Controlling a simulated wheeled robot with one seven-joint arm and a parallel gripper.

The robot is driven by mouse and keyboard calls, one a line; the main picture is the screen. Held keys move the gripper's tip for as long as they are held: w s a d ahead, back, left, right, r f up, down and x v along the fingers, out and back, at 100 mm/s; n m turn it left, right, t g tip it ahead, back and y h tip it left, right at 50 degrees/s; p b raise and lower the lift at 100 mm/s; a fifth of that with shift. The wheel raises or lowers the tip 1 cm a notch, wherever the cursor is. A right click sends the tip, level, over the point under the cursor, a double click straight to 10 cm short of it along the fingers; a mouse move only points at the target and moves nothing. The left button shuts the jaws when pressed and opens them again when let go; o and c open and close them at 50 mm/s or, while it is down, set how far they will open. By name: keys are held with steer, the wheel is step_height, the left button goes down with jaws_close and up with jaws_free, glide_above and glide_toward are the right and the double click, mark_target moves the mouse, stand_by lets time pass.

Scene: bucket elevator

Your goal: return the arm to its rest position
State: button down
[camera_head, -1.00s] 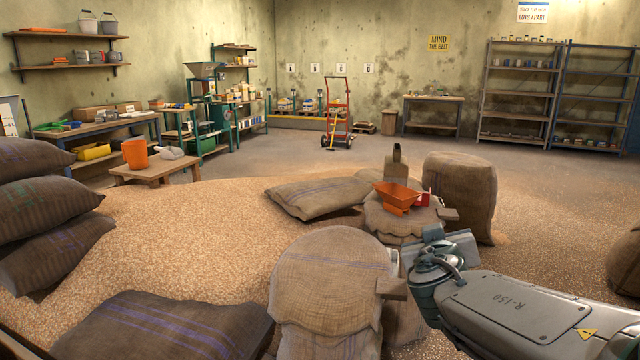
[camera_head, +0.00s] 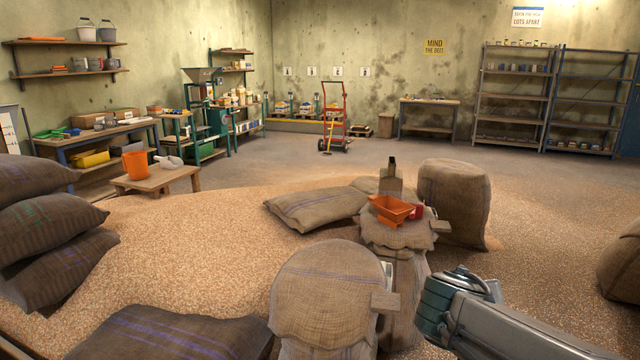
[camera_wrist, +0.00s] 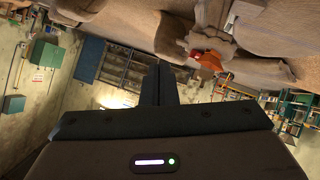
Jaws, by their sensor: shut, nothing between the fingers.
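My gripper's fingers do not show clearly there. In the wrist view my gripper (camera_wrist: 159,70) has its dark fingers together with nothing between them. The wrist view is strongly tilted, with the room's shelves and sacks turned round. My arm is apart from the sacks, to the right of the two standing ones.
A round-topped sack (camera_head: 330,290) stands just left of my arm. Behind it an orange bucket-like scoop (camera_head: 393,209) and a red cup (camera_head: 416,210) sit on another sack (camera_head: 400,236). A tall sack (camera_head: 454,205) stands behind. Grain-covered floor (camera_head: 555,265) to the right is open.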

steer(key=s+a+r+n+g+y+p, duration=0.1)
steer(key=s+a+g+y+p, duration=0.5)
steer(key=s+a+p, duration=0.3)
steer(key=s+p, duration=0.1)
steer(key=s, duration=0.3)
steer(key=shift+a+r+g+y+p, duration=0.35)
steer(key=shift+g+y+p, duration=0.05)
